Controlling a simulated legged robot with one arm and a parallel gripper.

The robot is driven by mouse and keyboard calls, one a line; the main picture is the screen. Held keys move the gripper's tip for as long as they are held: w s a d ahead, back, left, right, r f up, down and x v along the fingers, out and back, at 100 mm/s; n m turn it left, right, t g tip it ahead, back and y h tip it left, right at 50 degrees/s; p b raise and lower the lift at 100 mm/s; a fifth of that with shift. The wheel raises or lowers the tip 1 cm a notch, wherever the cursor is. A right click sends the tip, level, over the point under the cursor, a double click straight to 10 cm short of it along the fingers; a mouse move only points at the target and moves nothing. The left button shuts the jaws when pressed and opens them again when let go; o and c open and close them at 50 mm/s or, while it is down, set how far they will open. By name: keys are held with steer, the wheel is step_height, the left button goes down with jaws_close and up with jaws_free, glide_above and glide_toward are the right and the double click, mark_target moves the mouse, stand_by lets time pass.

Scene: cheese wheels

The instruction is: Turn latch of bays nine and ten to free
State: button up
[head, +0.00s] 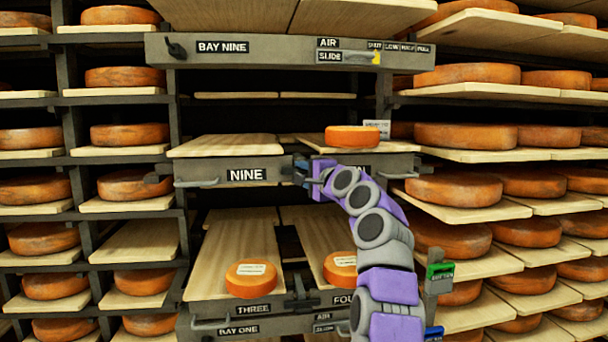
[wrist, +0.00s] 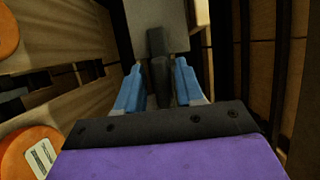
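The shelf front with the NINE label (head: 246,175) spans the middle of the head view; the label to its right is mostly hidden by my arm. The dark latch (head: 301,164) sits between the two bays and is partly covered by my gripper (head: 312,182). In the wrist view the dark latch handle (wrist: 159,72) stands upright in the picture between the blue fingers of my gripper (wrist: 158,80). The fingers are apart, one on each side of the handle, with narrow gaps seeming to show. Contact is hard to judge in the dim light.
A cheese wheel (head: 351,139) lies on the board right of the latch; the board above NINE (head: 226,146) is bare. Below, cheeses rest at THREE (head: 251,280) and FOUR (head: 341,268). The BAY NINE beam (head: 270,50) hangs above.

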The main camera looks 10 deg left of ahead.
steer(key=shift+f, duration=0.1)
jaws_close()
steer(key=n+h+p, duration=0.1)
steer(key=n+p, duration=0.1)
steer(key=shift+d+n+g, duration=0.1)
steer(key=shift+n+g, duration=0.2)
steer(key=shift+g, duration=0.1)
steer(key=n+h+p, duration=0.2)
steer(key=n+p, duration=0.1)
steer(key=n, duration=0.1)
steer(key=shift+g, duration=0.4)
steer(key=n+h+p, duration=0.2)
steer(key=n+p, duration=0.1)
steer(key=n, duration=0.1)
steer(key=shift+h, duration=0.4)
steer(key=shift+f+n+h+p, duration=0.1)
steer(key=shift+n+h+p, duration=0.4)
steer(key=shift+n, duration=0.3)
steer(key=shift+n+h+p, duration=0.35)
steer(key=shift+n+h, duration=0.15)
